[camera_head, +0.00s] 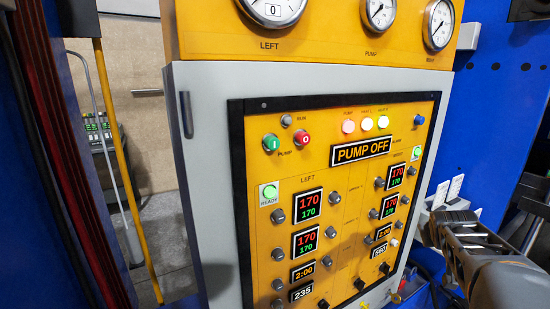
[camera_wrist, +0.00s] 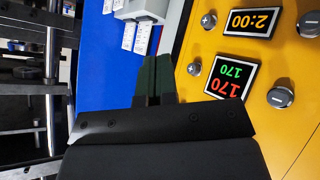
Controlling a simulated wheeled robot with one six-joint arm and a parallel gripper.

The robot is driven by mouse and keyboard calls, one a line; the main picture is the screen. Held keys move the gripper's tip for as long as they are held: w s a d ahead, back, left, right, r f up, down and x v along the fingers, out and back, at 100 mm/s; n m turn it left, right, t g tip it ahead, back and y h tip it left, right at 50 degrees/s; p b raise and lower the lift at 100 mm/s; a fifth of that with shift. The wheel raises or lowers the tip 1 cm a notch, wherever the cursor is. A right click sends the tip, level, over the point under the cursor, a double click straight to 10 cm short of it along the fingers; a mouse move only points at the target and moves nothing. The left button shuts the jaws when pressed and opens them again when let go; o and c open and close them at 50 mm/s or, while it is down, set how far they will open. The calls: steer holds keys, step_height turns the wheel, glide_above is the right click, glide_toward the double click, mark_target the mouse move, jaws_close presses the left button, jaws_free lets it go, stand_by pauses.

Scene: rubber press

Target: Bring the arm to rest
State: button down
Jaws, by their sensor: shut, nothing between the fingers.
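My gripper (camera_head: 438,228) is at the lower right in the head view, beside the right edge of the yellow control panel (camera_head: 330,220). Its fingers are shut together and hold nothing. In the wrist view the closed fingers (camera_wrist: 155,78) point up the picture, in front of the blue wall (camera_wrist: 105,75) and left of the panel's displays and knobs. I cannot tell whether the fingertips touch anything. My dark arm link fills the lower right corner of the head view.
The panel shows a PUMP OFF sign (camera_head: 362,151), green and red pump buttons (camera_head: 302,138) and temperature displays (camera_head: 308,203). Gauges (camera_head: 380,12) stand above it. Left are a yellow pole (camera_head: 120,170) and a far control box (camera_head: 97,130).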

steer(key=s+a+f+g+y, duration=0.1)
steer(key=s+a+f+y, duration=0.1)
steer(key=s+a, duration=0.3)
steer(key=s+a+f+n+g+y, duration=0.1)
steer(key=s+a+f, duration=0.3)
steer(key=a, duration=0.7)
steer(key=s+a+f+g+y, duration=0.2)
steer(key=s+a+f+y, duration=0.1)
steer(key=s+a, duration=0.3)
steer(key=shift+s+a+f+n, duration=0.15)
steer(key=shift+s+a+n, duration=0.2)
steer(key=shift+a, duration=0.8)
